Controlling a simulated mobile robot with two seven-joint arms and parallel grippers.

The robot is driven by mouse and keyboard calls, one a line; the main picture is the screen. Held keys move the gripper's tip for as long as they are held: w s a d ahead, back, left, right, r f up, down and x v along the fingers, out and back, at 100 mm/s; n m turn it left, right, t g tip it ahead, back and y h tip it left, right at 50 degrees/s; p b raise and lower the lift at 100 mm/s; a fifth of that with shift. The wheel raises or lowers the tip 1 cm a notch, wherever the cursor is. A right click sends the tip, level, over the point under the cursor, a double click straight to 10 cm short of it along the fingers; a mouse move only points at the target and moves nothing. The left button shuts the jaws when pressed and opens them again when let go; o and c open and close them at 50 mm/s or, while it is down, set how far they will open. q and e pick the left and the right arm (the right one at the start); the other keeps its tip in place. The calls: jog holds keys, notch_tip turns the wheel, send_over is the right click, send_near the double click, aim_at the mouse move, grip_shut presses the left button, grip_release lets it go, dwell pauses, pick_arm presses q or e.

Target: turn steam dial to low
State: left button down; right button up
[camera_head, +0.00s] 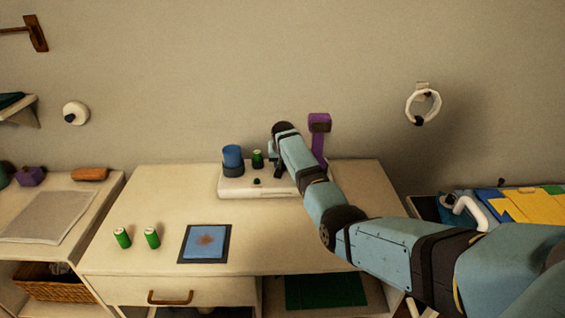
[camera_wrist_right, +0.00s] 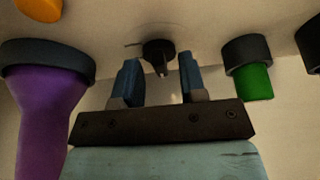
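A black steam dial (camera_wrist_right: 158,51) with a pale pointer mark sits on a white station (camera_head: 232,187) in the right wrist view. My right gripper (camera_wrist_right: 160,72) is open, with one blue finger on each side of the dial. Gaps show between the fingers and the dial; whether the tips touch the station cannot be told. In the head view my right gripper (camera_head: 277,162) is over the station between a green can and a purple piece, and my arm hides the dial. My left gripper is not in view.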

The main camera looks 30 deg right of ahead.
grip_shut()
